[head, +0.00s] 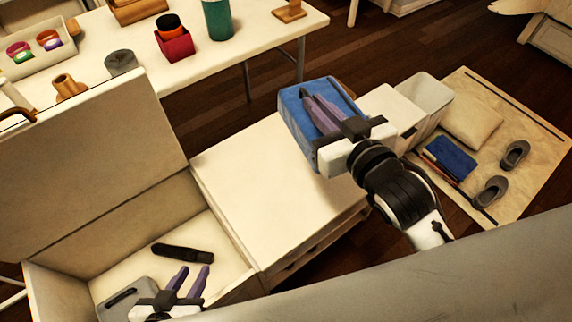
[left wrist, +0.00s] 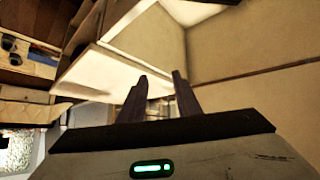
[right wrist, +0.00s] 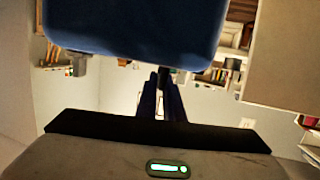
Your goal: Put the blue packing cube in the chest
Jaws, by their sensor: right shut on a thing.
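The blue packing cube (head: 296,122) is held up beyond the white cabinet top in the head view. My right gripper (head: 318,108) is shut on it, with purple fingers lying against its top side. In the right wrist view the cube (right wrist: 140,25) fills the upper part, above the close-set fingers (right wrist: 161,90). The chest (head: 130,230) stands open at lower left, its lid (head: 90,165) raised. My left gripper (head: 194,275) is open and empty, low over the chest's inside. Its parted fingers also show in the left wrist view (left wrist: 158,92).
A black item (head: 183,252) and a grey item (head: 125,300) lie in the chest. The cabinet top (head: 270,190) beside it is bare. A long table (head: 215,50) with cups and boxes stands behind. A mat with shoes (head: 490,192), a cushion (head: 470,120) and a blue book (head: 450,157) lies right.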

